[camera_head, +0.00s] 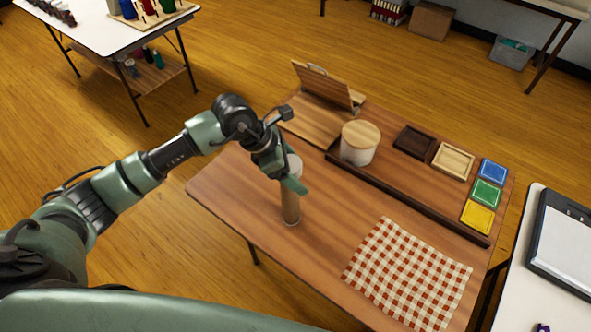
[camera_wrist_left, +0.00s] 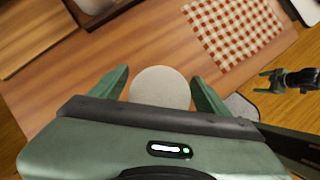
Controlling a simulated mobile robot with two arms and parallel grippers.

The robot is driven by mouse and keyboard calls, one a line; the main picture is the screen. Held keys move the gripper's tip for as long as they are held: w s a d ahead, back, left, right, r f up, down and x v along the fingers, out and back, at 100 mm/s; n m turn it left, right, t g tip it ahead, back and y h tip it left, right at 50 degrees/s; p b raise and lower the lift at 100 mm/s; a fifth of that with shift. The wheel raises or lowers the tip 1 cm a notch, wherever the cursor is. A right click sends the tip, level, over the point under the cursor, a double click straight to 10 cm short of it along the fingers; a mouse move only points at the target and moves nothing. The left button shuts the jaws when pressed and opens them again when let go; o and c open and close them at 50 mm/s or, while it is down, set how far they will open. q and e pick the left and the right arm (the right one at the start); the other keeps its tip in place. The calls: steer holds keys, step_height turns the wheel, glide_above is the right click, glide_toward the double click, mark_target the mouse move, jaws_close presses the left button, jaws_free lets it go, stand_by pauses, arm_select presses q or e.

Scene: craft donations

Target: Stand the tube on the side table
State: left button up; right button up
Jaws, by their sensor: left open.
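The tube (camera_head: 290,208) is a brown cylinder with a pale round cap. It stands upright on the wooden side table (camera_head: 240,195), near the table's left front edge. My left gripper (camera_head: 296,182) is at the tube's top, its fingers open. In the left wrist view the tube's pale cap (camera_wrist_left: 160,87) lies between the two spread fingers of the left gripper (camera_wrist_left: 160,90), with small gaps at the sides. My right gripper (camera_wrist_left: 268,82) shows small at the right of the left wrist view, its fingers apart and empty.
A checkered cloth (camera_head: 408,273) lies right of the tube. Behind are a lidded white canister (camera_head: 358,152), a wooden stand (camera_head: 322,88), two small trays (camera_head: 453,161) and blue, green and yellow pads (camera_head: 487,193). Bare wood surrounds the tube's base.

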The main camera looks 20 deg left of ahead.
arm_select(q)
steer(key=b+v, duration=0.3)
steer(key=v, duration=0.9)
steer(key=shift+f, duration=0.1)
